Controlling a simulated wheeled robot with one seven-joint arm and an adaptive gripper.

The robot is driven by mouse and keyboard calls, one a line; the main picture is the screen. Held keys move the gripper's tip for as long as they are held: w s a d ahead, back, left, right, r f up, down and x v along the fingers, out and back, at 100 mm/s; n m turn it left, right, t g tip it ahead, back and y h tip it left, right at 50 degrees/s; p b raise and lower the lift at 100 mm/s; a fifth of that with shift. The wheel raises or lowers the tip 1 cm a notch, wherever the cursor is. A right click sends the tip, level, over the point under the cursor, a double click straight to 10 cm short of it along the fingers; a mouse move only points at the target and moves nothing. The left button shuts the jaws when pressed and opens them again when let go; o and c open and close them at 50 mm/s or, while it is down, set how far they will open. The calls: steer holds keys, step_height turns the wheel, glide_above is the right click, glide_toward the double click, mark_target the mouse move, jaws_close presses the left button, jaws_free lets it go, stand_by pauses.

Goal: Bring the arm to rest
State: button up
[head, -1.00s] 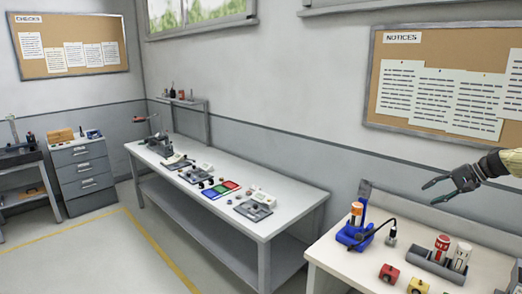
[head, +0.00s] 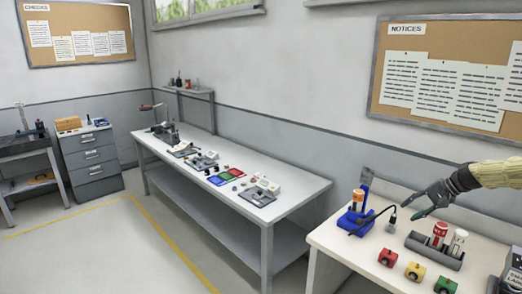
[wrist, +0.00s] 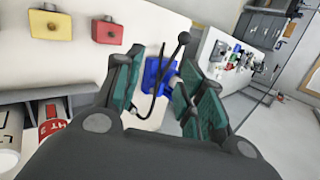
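My gripper (head: 414,206) reaches in from the right edge of the head view, above the near white table (head: 331,237). Its fingers are spread apart with nothing between them. In the wrist view the open gripper (wrist: 160,85) faces a blue stand (wrist: 154,72) beyond the fingertips, with a dark curved stalk crossing in front of it. In the head view that blue stand (head: 350,222) holds an orange-topped cylinder (head: 357,199) and is to the left of the gripper.
A grey holder (head: 433,251) with a red can (head: 438,235) and a white can (head: 457,242) stands below the gripper. Red (head: 387,257), yellow (head: 414,271) and green (head: 445,285) blocks sit in front. A long bench (head: 285,207) stands left; the floor (head: 110,250) before it is clear.

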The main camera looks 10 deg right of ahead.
steer(key=s+a+f+n+g+h+b, duration=0.1)
steer(key=s+a+f, duration=0.2)
steer(key=a+f, duration=0.75)
steer(key=s+a+f+n+g+h+b, duration=0.1)
steer(key=s+a+f+n, duration=0.15)
steer(key=a+f, duration=0.8)
steer(key=s+a+f+g+h, duration=0.1)
steer(key=s+a+f+h, duration=0.1)
steer(key=s+a+f, duration=0.85)
steer(key=s+a+f+n+b, duration=0.1)
steer(key=s+a+f, duration=0.15)
steer(key=s, duration=0.35)
steer(key=s+a+f+n+g+h, duration=0.1)
steer(key=s+a+f, duration=0.1)
steer(key=s+f, duration=0.3)
steer(key=s+a+f+n+b, duration=0.1)
steer(key=s+a+f, duration=0.15)
steer(key=s, duration=0.45)
steer(key=s+a+n, duration=0.1)
steer(key=s, duration=0.9)
steer(key=s+a+f+n+g+h+b, duration=0.1)
steer(key=s+n, duration=0.1)
steer(key=s, duration=0.8)
steer(key=shift+s+a, duration=0.2)
steer(key=shift+a, duration=0.2)
